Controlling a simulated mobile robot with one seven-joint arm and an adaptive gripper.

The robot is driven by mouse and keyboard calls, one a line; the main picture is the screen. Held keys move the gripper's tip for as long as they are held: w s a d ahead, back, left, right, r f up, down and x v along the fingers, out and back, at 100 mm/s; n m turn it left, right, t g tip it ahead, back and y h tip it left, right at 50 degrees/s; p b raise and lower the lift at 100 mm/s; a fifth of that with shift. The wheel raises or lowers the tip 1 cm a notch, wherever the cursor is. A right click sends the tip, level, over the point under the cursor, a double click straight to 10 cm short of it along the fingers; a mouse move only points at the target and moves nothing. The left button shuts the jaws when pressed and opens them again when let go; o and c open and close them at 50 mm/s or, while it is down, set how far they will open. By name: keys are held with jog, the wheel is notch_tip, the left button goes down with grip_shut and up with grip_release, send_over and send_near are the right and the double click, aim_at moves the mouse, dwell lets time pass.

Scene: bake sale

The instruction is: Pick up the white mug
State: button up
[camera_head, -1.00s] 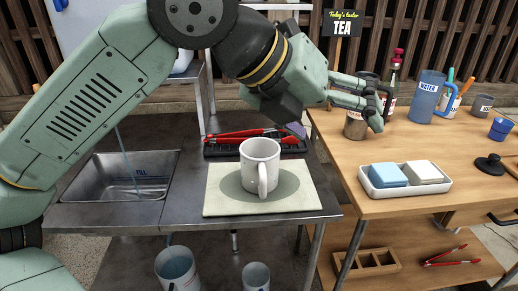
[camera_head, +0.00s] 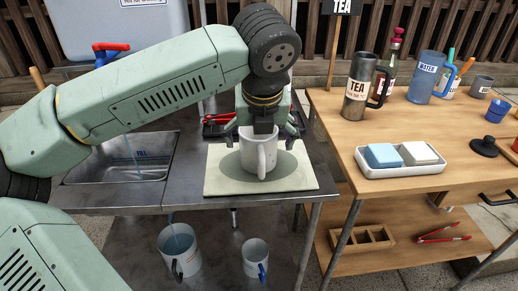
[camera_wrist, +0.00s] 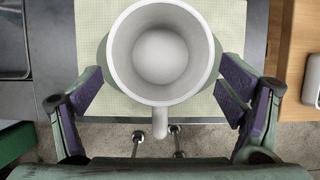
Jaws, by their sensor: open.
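The white mug (camera_head: 253,148) stands upright on a pale mat (camera_head: 222,184) with a darker oval, on the metal counter. Its handle faces the front. My gripper (camera_head: 264,132) is directly above and around the mug's upper part, pointing down. In the wrist view, the white mug (camera_wrist: 118,50) shows from above, empty. The open fingers of my gripper (camera_wrist: 162,92) stand on its left and right sides, with visible gaps between pads and mug. The wrist hides part of the mug's rim in the head view.
A sink (camera_head: 120,158) lies left of the mat. Red-handled tongs (camera_head: 218,118) lie behind it. On the wooden table at right are a tea tumbler (camera_head: 356,92) and a white tray (camera_head: 436,168) with sponges. Two mugs (camera_head: 180,250) (camera_head: 256,258) stand on the lower shelf.

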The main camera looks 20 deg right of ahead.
jog(key=shift+x, duration=1.55)
jog(key=shift+r, duration=0.1)
jog(key=shift+c, duration=0.3)
jog(key=c, duration=1.5)
jog(key=shift+o, duration=0.2)
jog(key=shift+r, duration=0.15)
